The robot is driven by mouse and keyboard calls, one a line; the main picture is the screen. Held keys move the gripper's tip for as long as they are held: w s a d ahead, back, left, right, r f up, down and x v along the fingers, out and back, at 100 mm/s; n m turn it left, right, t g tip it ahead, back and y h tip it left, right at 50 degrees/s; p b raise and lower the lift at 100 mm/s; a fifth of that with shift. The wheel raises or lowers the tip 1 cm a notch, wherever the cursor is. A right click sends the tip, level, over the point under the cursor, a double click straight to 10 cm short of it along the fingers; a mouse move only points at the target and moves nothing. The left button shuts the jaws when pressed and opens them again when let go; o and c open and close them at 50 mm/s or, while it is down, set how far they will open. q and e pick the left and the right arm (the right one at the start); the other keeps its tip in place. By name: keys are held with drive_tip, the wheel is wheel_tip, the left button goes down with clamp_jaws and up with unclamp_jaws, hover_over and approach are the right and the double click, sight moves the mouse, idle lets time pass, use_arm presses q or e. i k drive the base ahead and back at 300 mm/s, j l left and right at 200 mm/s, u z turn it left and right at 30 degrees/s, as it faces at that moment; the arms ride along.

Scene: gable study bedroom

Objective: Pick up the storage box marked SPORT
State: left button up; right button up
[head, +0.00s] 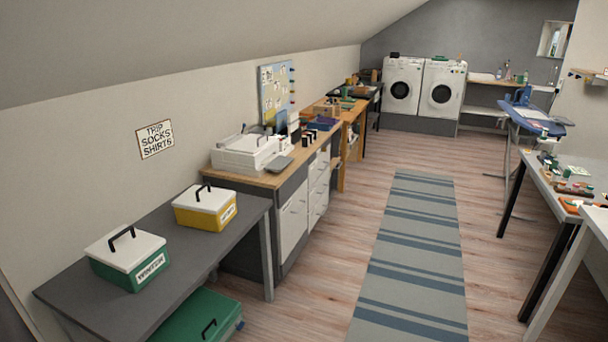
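No label in view reads SPORT clearly. A yellow storage box (204,210) with a white lid and black handle stands on the dark grey table (183,260) at the lower left; the writing on its label is too small to read. A green storage box (128,262) with a white lid and black handle stands nearer on the same table, its label reading WINTER. A larger green box (190,318) with a dark handle sits low beside or under the table, partly hidden and cut off by the frame. Neither of my grippers is in view.
A cabinet (290,218) with a printer (245,152) stands past the table. A striped rug (412,262) lies along the open floor in the middle. White tables (562,188) and an ironing board (530,118) line the right. Two washing machines (403,86) stand at the back.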

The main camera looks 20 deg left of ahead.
sight(203, 207)
drive_tip(key=i+u, duration=0.35)
drive_tip(key=i, duration=0.3)
drive_tip(key=i+l+u, duration=0.25)
drive_tip(key=i+u, duration=0.15)
drive_tip(key=i, duration=0.25)
drive_tip(key=i+j+u, duration=0.2)
drive_tip(key=u, duration=0.25)
drive_tip(key=i+u, duration=0.7)
drive_tip(key=u, duration=0.2)
drive_tip(key=i+l+u, duration=0.15)
drive_tip(key=i+u, duration=0.15)
drive_tip(key=u, duration=0.15)
drive_tip(key=i+l+u, duration=0.2)
drive_tip(key=i+j, duration=0.05)
drive_tip(key=j, duration=0.05)
